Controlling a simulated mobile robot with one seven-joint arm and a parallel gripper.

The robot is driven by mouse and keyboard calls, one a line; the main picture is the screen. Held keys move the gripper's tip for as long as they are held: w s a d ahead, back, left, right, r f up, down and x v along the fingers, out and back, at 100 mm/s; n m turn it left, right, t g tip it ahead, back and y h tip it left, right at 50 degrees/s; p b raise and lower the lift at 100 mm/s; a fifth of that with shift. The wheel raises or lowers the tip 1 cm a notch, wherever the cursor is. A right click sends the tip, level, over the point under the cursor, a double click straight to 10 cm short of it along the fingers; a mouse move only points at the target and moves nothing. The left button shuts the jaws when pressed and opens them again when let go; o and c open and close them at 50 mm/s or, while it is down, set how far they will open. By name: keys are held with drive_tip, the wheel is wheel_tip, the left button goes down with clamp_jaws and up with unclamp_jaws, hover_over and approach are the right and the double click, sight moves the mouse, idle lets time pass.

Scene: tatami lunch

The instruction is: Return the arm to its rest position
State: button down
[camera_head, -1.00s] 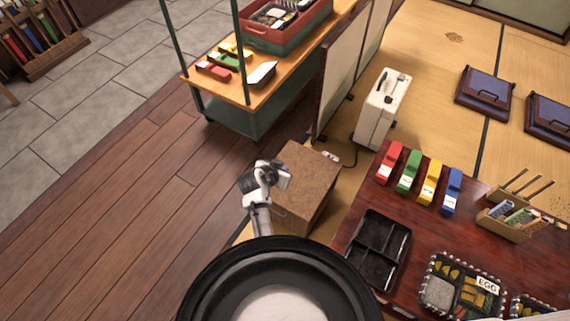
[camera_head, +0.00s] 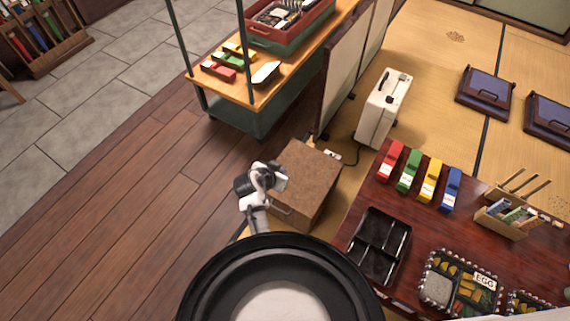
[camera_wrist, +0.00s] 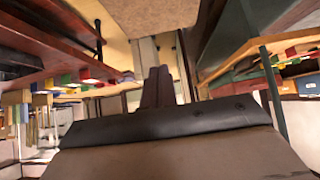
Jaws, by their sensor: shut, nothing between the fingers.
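My gripper (camera_wrist: 158,88) shows in the wrist view with its two dark fingers together and nothing between them. In the head view my folded arm is at the lower middle, beside a brown box (camera_head: 308,176). The fingertips cannot be made out clearly there. My arm overlaps the box's left side in the picture; I cannot tell whether they touch.
A dark red table (camera_head: 357,208) at right bears a black divided tray (camera_head: 379,246), coloured packets and bento boxes. A wooden-topped cart (camera_head: 262,92) stands at the back. A white case (camera_head: 382,108) stands behind the box. The wooden floor (camera_head: 110,210) at left is clear.

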drive_tip(key=s+a, duration=0.2)
drive_tip(key=s, duration=0.1)
drive_tip(key=s+a, duration=0.1)
drive_tip(key=shift+s+f, duration=0.25)
drive_tip(key=shift+f, duration=0.05)
drive_tip(key=shift+w, duration=0.1)
